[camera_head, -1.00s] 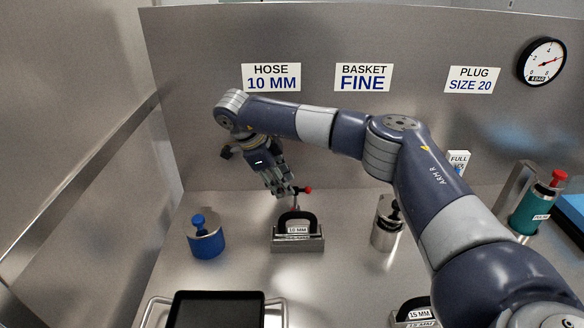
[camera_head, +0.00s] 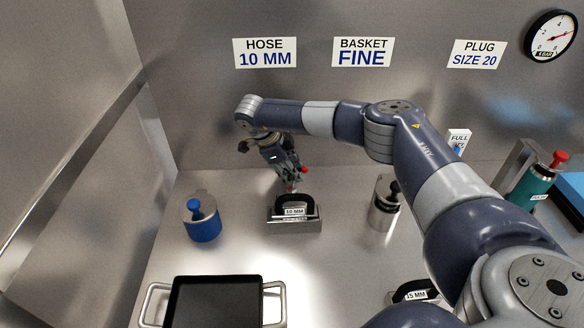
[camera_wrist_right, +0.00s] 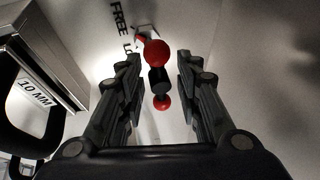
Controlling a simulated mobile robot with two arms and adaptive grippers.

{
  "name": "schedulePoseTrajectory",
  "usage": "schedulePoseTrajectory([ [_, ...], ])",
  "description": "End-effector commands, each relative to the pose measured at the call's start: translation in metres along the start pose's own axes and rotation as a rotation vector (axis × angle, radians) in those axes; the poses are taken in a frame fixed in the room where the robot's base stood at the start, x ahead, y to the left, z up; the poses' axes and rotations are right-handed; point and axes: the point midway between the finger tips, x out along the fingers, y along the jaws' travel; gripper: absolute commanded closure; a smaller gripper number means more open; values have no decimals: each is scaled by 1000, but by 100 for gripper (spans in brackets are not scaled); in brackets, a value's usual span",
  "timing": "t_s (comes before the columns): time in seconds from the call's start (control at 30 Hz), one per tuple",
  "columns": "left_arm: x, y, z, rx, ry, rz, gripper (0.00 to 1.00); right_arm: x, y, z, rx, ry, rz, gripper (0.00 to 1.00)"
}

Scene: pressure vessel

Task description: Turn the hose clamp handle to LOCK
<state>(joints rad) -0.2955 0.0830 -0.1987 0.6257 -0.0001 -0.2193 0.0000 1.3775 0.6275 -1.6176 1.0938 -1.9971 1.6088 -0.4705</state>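The hose clamp handle (camera_wrist_right: 160,80) has red ball ends and a dark middle. In the right wrist view it lies between the two fingers of my right gripper (camera_wrist_right: 158,66), with gaps visible on both sides. The gripper is open. In the head view the right gripper (camera_head: 291,182) points down just behind the 10 MM holder, and a red knob (camera_head: 303,169) shows beside its fingers. The word FREE (camera_wrist_right: 119,17) and a partly hidden label starting "LO" (camera_wrist_right: 128,49) are beside the handle. My left gripper is not in view.
The 10 MM holder (camera_head: 294,226) stands close in front of the right gripper. A blue canister (camera_head: 203,227) is to the left and a steel one (camera_head: 383,217) to the right. A black tray (camera_head: 215,303) is in front. The back wall (camera_head: 190,110) is close behind.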

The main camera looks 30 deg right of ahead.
Motion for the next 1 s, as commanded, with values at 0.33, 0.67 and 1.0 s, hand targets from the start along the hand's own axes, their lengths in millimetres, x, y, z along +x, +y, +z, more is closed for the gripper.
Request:
schedulePoseTrajectory([
  [0.33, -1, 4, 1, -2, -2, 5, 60, 7, 0, 0, -1, 0, -1, 68],
  [0.67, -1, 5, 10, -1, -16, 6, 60, 6, -1, 0, 1, -1, -4, 100],
  [1.0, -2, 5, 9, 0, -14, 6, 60, 4, -3, 0, -58, -16, -35, 100],
])
